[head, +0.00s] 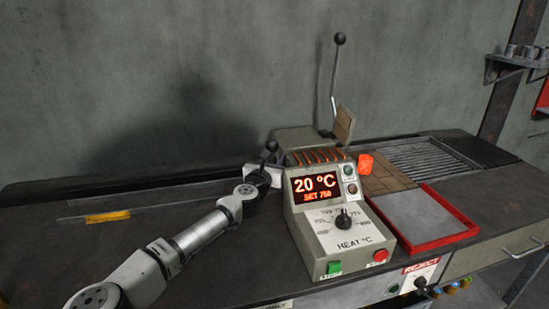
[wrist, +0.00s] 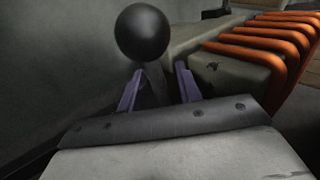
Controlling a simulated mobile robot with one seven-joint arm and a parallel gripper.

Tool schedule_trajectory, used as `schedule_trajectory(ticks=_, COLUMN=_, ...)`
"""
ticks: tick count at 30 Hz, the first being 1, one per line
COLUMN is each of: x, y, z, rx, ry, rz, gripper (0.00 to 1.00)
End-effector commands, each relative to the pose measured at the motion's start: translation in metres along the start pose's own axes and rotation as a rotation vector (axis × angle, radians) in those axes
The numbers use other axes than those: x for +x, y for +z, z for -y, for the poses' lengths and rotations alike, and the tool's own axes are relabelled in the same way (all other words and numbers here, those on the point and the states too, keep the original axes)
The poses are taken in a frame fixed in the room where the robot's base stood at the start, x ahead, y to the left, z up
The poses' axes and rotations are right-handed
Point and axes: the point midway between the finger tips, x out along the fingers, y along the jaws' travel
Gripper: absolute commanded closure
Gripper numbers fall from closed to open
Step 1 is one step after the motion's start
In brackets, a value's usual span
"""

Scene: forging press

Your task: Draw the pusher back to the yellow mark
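The pusher's black ball knob (wrist: 143,33) stands large in the wrist view, on a dark stem that runs down between my fingers. In the head view the knob (head: 271,146) is just left of the heater. My gripper (wrist: 158,80) has its two fingers apart, one on each side of the stem, with gaps visible; the knob is above the fingertips. In the head view my gripper (head: 264,168) is at the pusher, partly hidden by my wrist. The yellow mark (head: 107,216) lies on the bench at the far left, well away from the knob. The pusher's lower part is hidden.
The heater (head: 340,235) with orange coils (head: 318,156) stands right of my gripper; its display reads 20 °C, set 750. A tall lever (head: 335,75) rises behind. The bench's left is mostly clear.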

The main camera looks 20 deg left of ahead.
Motion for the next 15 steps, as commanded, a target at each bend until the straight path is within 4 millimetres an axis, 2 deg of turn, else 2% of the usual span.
schedule_trajectory(ticks=11, x=0.0055, y=-0.0002, z=0.0003, rx=0.000, ry=-0.001, rz=0.000, gripper=0.66)
schedule_trajectory(ticks=15, x=0.0053, y=-0.0001, z=0.0003, rx=0.000, ry=-0.001, rz=0.000, gripper=0.84)
